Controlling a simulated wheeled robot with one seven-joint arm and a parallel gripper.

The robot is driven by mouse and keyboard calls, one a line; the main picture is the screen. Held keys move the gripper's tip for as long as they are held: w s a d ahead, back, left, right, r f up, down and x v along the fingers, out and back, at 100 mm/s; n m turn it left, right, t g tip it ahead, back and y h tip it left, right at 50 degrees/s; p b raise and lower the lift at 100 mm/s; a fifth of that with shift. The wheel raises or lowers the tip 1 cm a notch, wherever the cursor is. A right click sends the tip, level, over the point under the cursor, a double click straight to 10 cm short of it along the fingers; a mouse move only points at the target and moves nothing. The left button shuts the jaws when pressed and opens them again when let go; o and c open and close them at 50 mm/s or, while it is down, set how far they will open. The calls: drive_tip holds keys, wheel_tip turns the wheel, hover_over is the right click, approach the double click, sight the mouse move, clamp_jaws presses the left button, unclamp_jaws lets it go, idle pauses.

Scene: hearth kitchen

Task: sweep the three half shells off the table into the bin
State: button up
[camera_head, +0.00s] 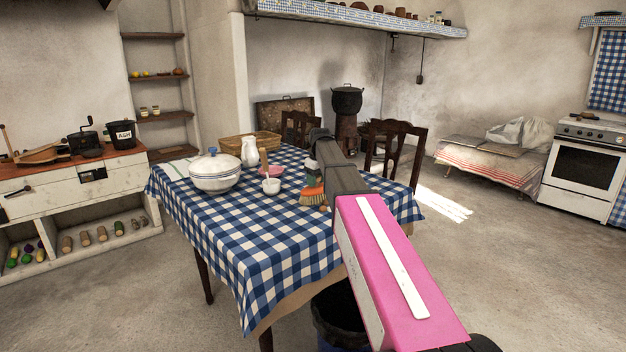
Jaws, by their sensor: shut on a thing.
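A hand brush (312,193) with an orange head and tan bristles is upright over the right part of the checked table (235,238). My gripper (313,163) is shut on the brush from above; my arm partly hides its fingers. The bristles are at or just above the cloth; I cannot tell if they touch it. I cannot make out the three half shells; my arm covers part of the table's right side. A dark open bin (334,312) stands on the floor by the table's near right edge, partly behind my arm.
Dark chairs (398,150) stand behind. The near middle of the cloth is clear.

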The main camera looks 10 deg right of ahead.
drive_tip(key=shift+s+d, duration=1.65)
drive_tip(key=shift+s, duration=0.85)
drive_tip(key=shift+s+d, duration=1.7)
drive_tip(key=shift+s, duration=0.85)
drive_tip(key=shift+s+d, duration=1.65)
drive_tip(key=shift+s, duration=0.85)
drive_tip(key=shift+s+r, duration=0.1)
wheel_tip(320, 180, up, 6)
drive_tip(key=shift+r, duration=0.2)
